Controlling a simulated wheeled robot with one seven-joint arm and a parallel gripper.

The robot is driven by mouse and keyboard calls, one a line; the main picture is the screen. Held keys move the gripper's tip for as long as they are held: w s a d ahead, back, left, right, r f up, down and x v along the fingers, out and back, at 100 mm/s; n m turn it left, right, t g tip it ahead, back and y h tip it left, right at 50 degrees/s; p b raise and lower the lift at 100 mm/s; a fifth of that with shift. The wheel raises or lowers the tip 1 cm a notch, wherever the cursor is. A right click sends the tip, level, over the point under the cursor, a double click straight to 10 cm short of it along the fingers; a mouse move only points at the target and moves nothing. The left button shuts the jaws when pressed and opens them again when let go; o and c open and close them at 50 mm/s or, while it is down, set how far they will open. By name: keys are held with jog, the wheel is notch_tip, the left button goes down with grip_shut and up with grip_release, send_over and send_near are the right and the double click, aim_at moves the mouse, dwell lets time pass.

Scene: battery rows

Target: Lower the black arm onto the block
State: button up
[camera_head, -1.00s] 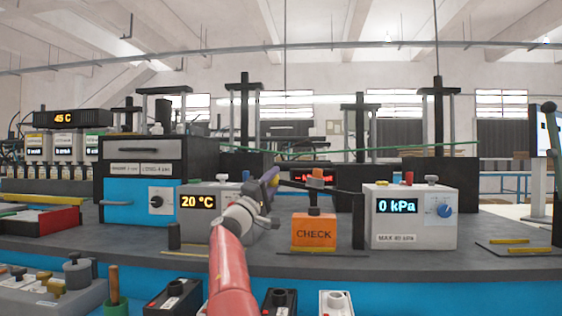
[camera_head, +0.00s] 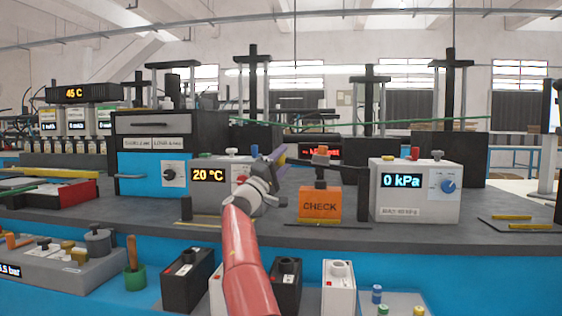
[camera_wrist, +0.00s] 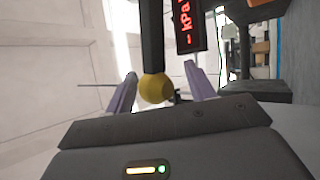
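The black arm (camera_head: 345,168) reaches left from a dark post, above the orange block marked CHECK (camera_head: 320,206). The block has a black cap, and a gap shows between it and the arm. My gripper (camera_head: 279,157) is at the left, free end of the arm. In the wrist view the black arm (camera_wrist: 152,38) ends in a yellow ball (camera_wrist: 155,88). The ball lies between the two spread fingers of my gripper (camera_wrist: 162,90), with room on both sides. The fingers are open and do not appear to touch it.
A grey box reading 20 °C (camera_head: 208,190) stands left of the block, partly behind my arm. A grey box reading 0 kPa (camera_head: 415,192) stands close on the right. A red display (camera_head: 321,151) is behind the arm. Batteries (camera_head: 338,285) stand in front, below the bench.

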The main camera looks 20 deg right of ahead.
jog(key=shift+a+r, duration=0.1)
jog(key=shift+s+a+f+b, duration=0.15)
jog(key=shift+a+f+b, duration=0.1)
jog(key=shift+f+b, duration=0.2)
jog(key=s+a+b, duration=0.5)
jog(key=a, duration=0.6)
jog(key=shift+s+a+r, duration=0.1)
